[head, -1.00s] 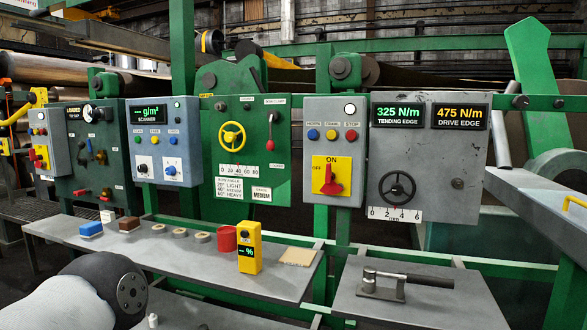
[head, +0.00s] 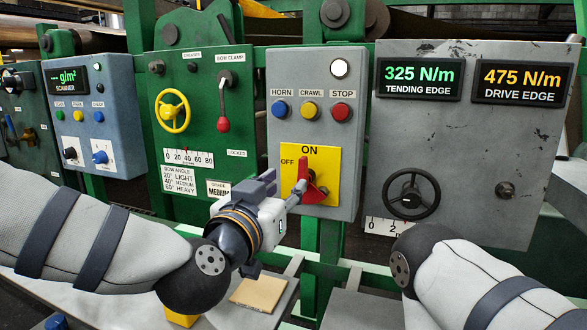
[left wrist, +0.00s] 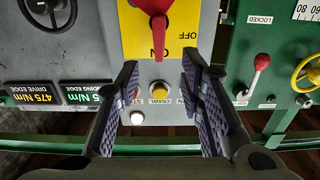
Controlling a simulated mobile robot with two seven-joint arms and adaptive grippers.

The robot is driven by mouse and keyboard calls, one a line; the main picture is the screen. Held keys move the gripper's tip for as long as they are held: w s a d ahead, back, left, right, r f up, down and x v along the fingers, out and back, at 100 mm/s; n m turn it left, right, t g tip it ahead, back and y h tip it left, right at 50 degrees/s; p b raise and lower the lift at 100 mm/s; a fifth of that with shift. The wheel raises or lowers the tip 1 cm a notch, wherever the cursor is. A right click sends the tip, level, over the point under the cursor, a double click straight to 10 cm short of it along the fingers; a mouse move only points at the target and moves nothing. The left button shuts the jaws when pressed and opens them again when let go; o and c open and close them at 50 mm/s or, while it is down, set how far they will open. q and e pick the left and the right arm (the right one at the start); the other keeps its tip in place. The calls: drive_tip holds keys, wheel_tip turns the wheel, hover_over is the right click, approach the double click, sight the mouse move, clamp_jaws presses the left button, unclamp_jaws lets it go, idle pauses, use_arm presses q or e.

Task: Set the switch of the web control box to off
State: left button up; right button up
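The web control box (head: 352,130) is a grey panel with a yellow plate (head: 326,160) marked ON at the top and OFF at the left. Its red switch handle (head: 303,170) points up toward ON. My left gripper (head: 285,187) is in front of the plate's lower left, partly covering it. In the left wrist view, which is upside down, the fingers (left wrist: 160,68) are spread apart and empty. The red handle (left wrist: 158,28) shows beyond and between them; I see no contact. My right arm shows at the lower right, but its gripper is out of view.
HORN, CRAWL and STOP buttons (head: 310,110) and a white lamp (head: 340,68) sit above the plate. The green panel (head: 185,80) with a red-knobbed lever is at left. The tension panel (head: 450,150) with a black handwheel (head: 411,194) is at right.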

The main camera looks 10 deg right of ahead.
sight(301, 172)
use_arm(q)
drive_tip(key=x, duration=1)
drive_tip(key=shift+w+d+f, duration=0.1)
drive_tip(key=shift+w+d, duration=0.1)
drive_tip(key=shift+d, duration=0.05)
